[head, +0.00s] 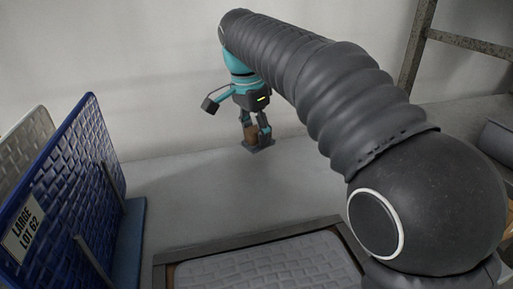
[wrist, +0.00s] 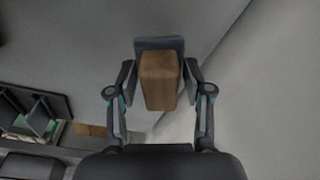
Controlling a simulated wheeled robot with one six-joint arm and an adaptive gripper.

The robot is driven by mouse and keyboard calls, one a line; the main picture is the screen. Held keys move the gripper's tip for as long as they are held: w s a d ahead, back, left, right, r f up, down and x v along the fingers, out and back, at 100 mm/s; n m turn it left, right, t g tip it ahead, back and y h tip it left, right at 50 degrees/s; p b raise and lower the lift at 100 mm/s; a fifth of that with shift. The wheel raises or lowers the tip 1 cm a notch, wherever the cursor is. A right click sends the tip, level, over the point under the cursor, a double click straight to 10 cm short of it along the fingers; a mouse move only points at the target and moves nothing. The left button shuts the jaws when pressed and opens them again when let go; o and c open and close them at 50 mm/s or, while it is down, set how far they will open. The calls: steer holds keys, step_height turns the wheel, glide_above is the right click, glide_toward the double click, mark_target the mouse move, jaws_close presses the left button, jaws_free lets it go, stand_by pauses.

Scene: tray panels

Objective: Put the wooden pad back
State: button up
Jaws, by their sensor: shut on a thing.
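My gripper (head: 257,118) hangs down at the back of the grey counter, near the wall. It is shut on the brown wooden pad (head: 250,134), with one finger on each side. In the wrist view the wooden pad (wrist: 160,82) stands upright between the fingertips of my gripper (wrist: 160,88). A dark grey slab (wrist: 158,43) shows at its far end, and in the head view the slab (head: 259,146) lies below the pad. I cannot tell whether the slab touches the counter.
A blue textured panel (head: 65,190) labelled "LARGE LOT 62" stands in a rack at left, before a pale panel (head: 25,145). A framed tray (head: 163,275) with a grey panel (head: 270,266) lies in front. A metal frame (head: 420,45) stands at right. The middle counter is clear.

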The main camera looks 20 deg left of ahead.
mark_target(256, 147)
steer(key=shift+f+b, duration=0.45)
steer(key=shift+f, duration=1.55)
steer(key=shift+f, duration=0.15)
steer(key=o, duration=1.1)
steer(key=r+p, duration=0.1)
steer(key=r, duration=0.3)
steer(key=s+r+p, duration=0.1)
steer(key=r, duration=0.3)
steer(key=a+r+p, duration=0.1)
steer(key=r, duration=0.3)
steer(key=shift+s+r, duration=0.1)
steer(key=shift+s, duration=0.15)
steer(key=shift+d, duration=0.1)
